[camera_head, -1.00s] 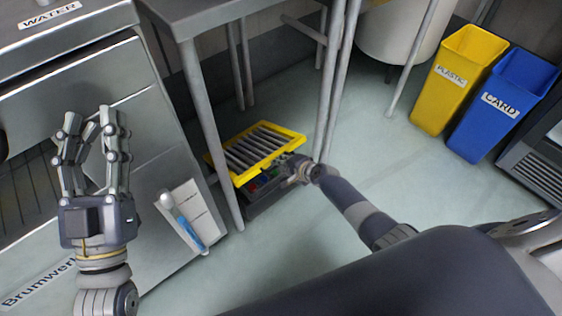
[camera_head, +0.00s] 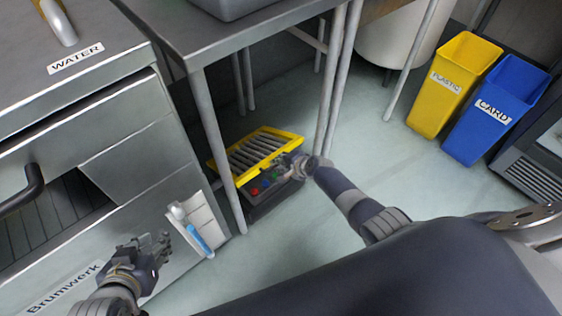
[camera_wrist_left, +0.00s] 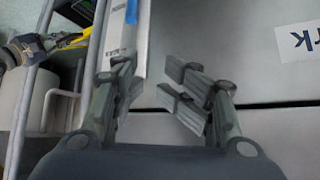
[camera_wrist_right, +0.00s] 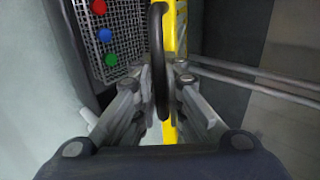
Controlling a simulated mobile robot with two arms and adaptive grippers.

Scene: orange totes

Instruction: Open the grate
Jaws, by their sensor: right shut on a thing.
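The grate (camera_head: 257,151) has a yellow frame and grey bars. It sits on a dark box (camera_head: 270,202) on the floor under the steel table. The grate is tilted up off the box at its near side, and red, blue and green round things show below it. My right gripper (camera_head: 296,166) is at its near right edge. In the right wrist view its fingers (camera_wrist_right: 160,105) are shut on a black curved handle (camera_wrist_right: 160,60) on the yellow frame. My left gripper (camera_head: 150,247) is empty, with its fingers (camera_wrist_left: 160,90) apart, low before the steel cabinet.
Table legs (camera_head: 218,150) stand close beside the grate. The steel cabinet (camera_head: 120,180) carries a white holder with a blue-handled item (camera_head: 199,240). A yellow bin (camera_head: 440,95) and a blue bin (camera_head: 490,125) stand at right. The floor between is clear.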

